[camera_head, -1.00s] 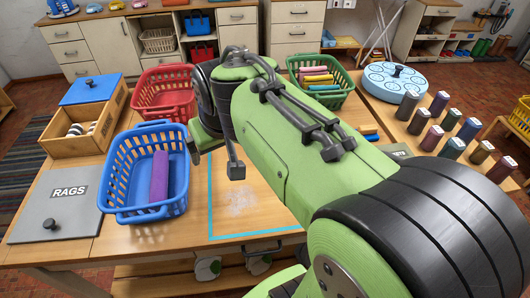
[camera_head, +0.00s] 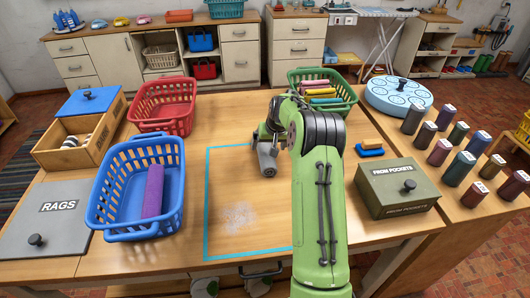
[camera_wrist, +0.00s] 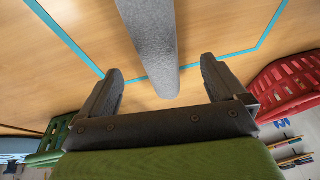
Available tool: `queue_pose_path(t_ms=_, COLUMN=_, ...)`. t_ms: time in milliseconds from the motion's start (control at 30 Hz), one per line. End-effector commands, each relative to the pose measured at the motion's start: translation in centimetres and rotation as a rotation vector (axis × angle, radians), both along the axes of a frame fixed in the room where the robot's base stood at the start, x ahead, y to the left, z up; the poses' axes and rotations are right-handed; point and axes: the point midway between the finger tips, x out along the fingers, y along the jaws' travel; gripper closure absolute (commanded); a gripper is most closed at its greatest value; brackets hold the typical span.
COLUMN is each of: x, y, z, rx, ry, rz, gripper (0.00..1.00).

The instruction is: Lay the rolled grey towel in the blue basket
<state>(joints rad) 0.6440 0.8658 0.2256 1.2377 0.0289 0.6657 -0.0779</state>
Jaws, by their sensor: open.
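The rolled grey towel (camera_head: 267,163) lies on the table near the far edge of the blue tape outline, its near end towards me. In the wrist view the towel (camera_wrist: 150,38) runs lengthwise between my fingers, its end near the gripper's palm. My gripper (camera_wrist: 160,68) is open, one finger on each side of the towel, with gaps showing. In the head view my arm partly hides the gripper. The blue basket (camera_head: 101,205) stands left of the tape outline, upright, with a purple roll (camera_head: 153,190) inside along its right side.
A red basket (camera_head: 188,118) and a green basket (camera_head: 345,105) stand farther back. A grey RAGS lid (camera_head: 70,228) lies left of the blue basket. A FROM POCKETS box (camera_head: 385,195) stands right of my arm. The table within the tape is mostly clear.

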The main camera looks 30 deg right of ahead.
Motion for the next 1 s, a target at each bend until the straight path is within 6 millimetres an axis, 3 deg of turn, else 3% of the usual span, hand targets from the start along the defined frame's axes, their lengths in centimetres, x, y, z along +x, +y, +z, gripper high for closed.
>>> queue_pose_path(t_ms=333, x=2.2, y=-0.3, z=-4.9, rx=0.001, ry=0.001, rz=0.001, gripper=0.03)
queue_pose_path(t_ms=600, x=2.4, y=-0.4, z=-5.4, rx=-0.002, ry=0.0, rz=0.0, gripper=0.03)
queue_pose_path(t_ms=1000, x=2.4, y=-0.5, z=-5.4, rx=-0.001, ry=0.0, rz=-0.001, gripper=0.62)
